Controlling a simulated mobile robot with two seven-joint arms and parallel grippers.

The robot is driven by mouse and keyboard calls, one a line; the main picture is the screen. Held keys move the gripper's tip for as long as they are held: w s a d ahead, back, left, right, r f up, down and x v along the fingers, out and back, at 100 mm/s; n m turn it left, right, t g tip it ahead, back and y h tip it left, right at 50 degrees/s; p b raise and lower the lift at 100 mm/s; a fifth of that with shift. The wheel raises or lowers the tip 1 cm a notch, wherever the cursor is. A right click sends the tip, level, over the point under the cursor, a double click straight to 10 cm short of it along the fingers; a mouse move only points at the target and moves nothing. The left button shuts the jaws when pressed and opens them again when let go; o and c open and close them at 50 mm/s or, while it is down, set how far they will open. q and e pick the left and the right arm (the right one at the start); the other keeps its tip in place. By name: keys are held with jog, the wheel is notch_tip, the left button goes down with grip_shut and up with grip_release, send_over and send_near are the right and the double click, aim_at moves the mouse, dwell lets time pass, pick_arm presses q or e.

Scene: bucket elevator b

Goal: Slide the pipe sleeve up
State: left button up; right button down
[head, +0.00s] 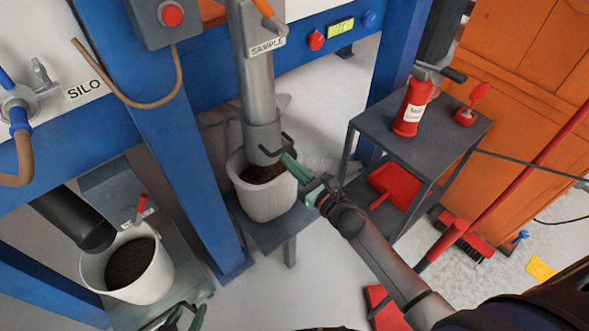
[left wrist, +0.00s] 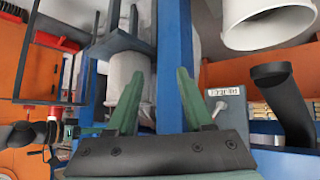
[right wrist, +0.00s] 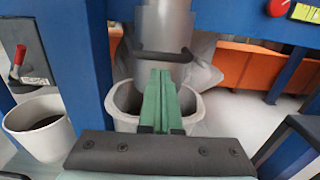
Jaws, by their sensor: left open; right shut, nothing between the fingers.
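The grey pipe sleeve (head: 262,138) sits around the lower end of the vertical grey pipe (head: 257,88) marked SAMPLE, its lower edge just above the dark material in a white bucket (head: 262,198). A dark handle (right wrist: 162,56) sticks out from the sleeve (right wrist: 166,28). My right gripper (head: 286,160) is shut and empty, its green fingertips (right wrist: 160,74) at the handle. I cannot tell whether they touch it. My left gripper (head: 187,314) is low at the bottom edge of the head view, open and empty; its spread fingers show in the left wrist view (left wrist: 157,74).
A second white bucket (head: 128,272) with dark material stands under a black spout (head: 84,226). A blue post (head: 183,150) stands between the buckets. A grey cart (head: 441,130) carries a red bottle (head: 409,112). A red-headed broom (head: 462,238) is on the right.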

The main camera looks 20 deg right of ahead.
pick_arm(q)
jog(key=shift+d+f, duration=0.1)
jog(key=shift+d, duration=0.05)
pick_arm(e)
jog(key=shift+r, duration=0.15)
pick_arm(q)
jog(key=shift+w, duration=0.25)
notch_tip(320, 180, up, 6)
jog(key=s+a+p, duration=0.1)
jog(key=a+p, duration=0.1)
jog(key=p, duration=0.7)
jog(key=shift+s+y, duration=0.2)
jog(key=shift+y, duration=0.1)
pick_arm(e)
notch_tip(320, 180, up, 13)
pick_arm(q)
jog(key=shift+f, duration=0.1)
pick_arm(e)
jog(key=shift+f, duration=0.25)
